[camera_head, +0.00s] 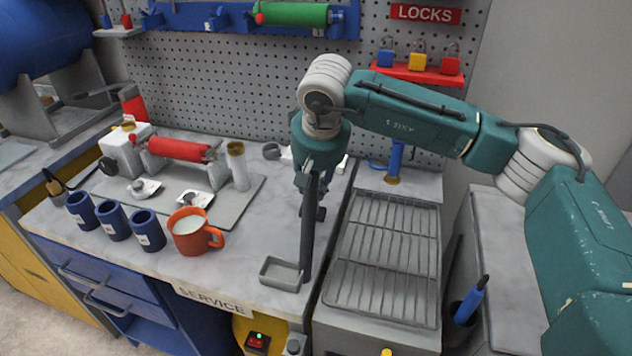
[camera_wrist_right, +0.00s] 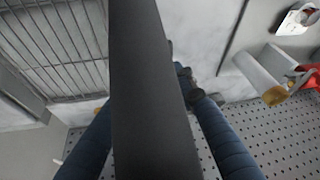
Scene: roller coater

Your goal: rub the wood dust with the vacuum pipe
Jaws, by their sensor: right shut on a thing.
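The vacuum pipe (camera_head: 307,240) is a long dark tube standing roughly upright over the right end of the service bench. My right gripper (camera_head: 312,188) is shut on its upper part, mostly hidden behind the pipe and wrist. In the right wrist view the pipe (camera_wrist_right: 150,90) crosses the whole picture between my blue fingers (camera_wrist_right: 158,145). A small grey rectangular tray (camera_head: 281,271) lies at the pipe's foot; I cannot tell whether they are joined. I cannot make out any wood dust. My left gripper is not in view.
An orange mug (camera_head: 188,238) of white liquid and several blue cups (camera_head: 115,219) stand left of the pipe. Behind them is a red roller (camera_head: 180,149) on a grey plate. A wire rack (camera_head: 385,255) lies to the right. Pegboard (camera_head: 240,90) closes the back.

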